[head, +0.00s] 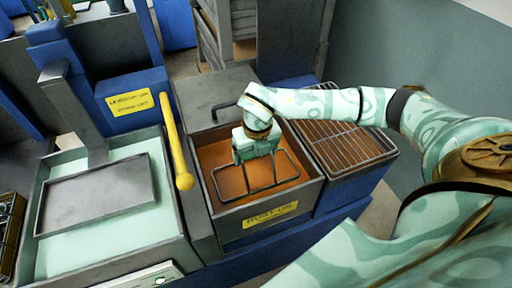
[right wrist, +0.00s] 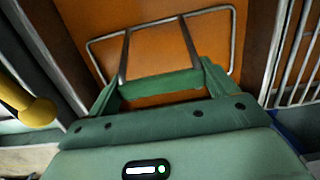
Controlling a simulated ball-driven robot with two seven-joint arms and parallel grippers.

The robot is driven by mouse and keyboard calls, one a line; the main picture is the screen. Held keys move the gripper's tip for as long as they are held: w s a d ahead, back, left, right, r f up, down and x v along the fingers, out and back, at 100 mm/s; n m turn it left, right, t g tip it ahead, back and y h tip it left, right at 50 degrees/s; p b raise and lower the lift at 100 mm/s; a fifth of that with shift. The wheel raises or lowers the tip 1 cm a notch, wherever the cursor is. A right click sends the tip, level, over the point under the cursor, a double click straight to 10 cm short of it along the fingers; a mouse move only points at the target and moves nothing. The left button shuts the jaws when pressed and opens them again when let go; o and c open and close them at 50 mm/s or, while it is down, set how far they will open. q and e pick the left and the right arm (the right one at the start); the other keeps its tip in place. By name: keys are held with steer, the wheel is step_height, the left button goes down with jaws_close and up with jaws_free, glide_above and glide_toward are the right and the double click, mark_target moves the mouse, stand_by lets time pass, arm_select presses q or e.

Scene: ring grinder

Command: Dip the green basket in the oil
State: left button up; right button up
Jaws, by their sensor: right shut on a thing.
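The basket (head: 279,184) shows as a grey wire frame with thin uprights, and its wire also shows in the right wrist view (right wrist: 232,42). It is over the orange-brown oil (head: 213,157) within the outline of the open tank (head: 310,184) labelled "RUST OIL". I cannot tell whether its lowest wires are in the oil. My right gripper (head: 257,147), pale green, points down over the tank and is shut on the basket's upper part. In the right wrist view, a green bar (right wrist: 160,85) lies between the fingers, with the wires beyond it. My left gripper is not in view.
A yellow rod with a ball end (head: 184,181) stands left of the oil tank. A tank of pale green liquid (head: 60,255) with a grey plate (head: 100,192) is further left. A wire rack (head: 340,145) on a blue bin lies right. A raised grey lid (head: 205,100) is behind.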

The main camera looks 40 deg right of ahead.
step_height(320, 180, up, 14)
steer(key=p, duration=1.1)
steer(key=shift+p, duration=0.3)
steer(key=shift+r, duration=0.1)
stand_by(1.8)
